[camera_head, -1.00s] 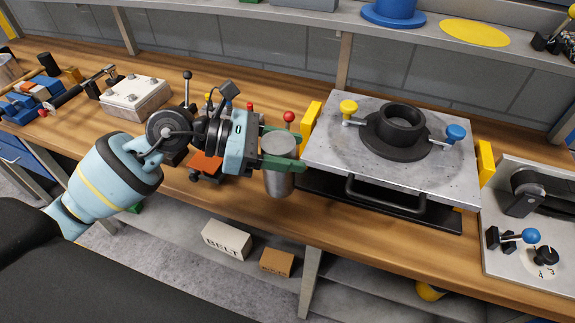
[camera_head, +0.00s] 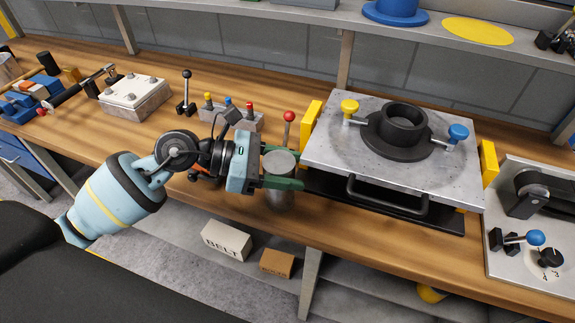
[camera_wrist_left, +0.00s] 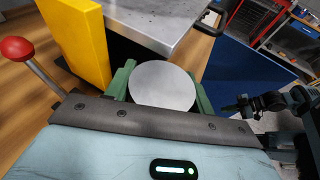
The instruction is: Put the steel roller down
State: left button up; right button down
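The steel roller (camera_head: 280,193) is a short upright grey cylinder near the front edge of the wooden workbench, left of the metal plate. My left gripper (camera_head: 283,168) has its green fingers on either side of the roller, closed on it near its top. In the left wrist view, the roller's round flat top (camera_wrist_left: 162,86) sits between the two green fingers (camera_wrist_left: 160,88). The roller's lower end is partly hidden by a finger in the head view, and I cannot tell whether it touches the bench.
Just right stands the metal plate (camera_head: 330,165) with yellow blocks (camera_head: 311,122) and a black handle (camera_head: 388,207). Boxes (camera_head: 227,240) lie on a shelf below. Bare bench lies left (camera_head: 75,130).

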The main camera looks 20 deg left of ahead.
pick_arm(q)
jog(key=o, duration=0.4)
jog(key=shift+r, duration=0.3)
jog(key=shift+s+a+f, duration=0.1)
jog(key=shift+a, duration=0.25)
jog(key=b+v, duration=0.2)
jog(key=v, duration=0.9)
jog(key=shift+a+b, duration=0.1)
jog(key=shift+b, duration=0.2)
pick_arm(e)
jog(key=f, duration=0.1)
jog(key=s+f, duration=0.1)
jog(key=f, duration=0.1)
jog(key=shift+s, duration=0.2)
jog(key=shift+s, duration=0.1)
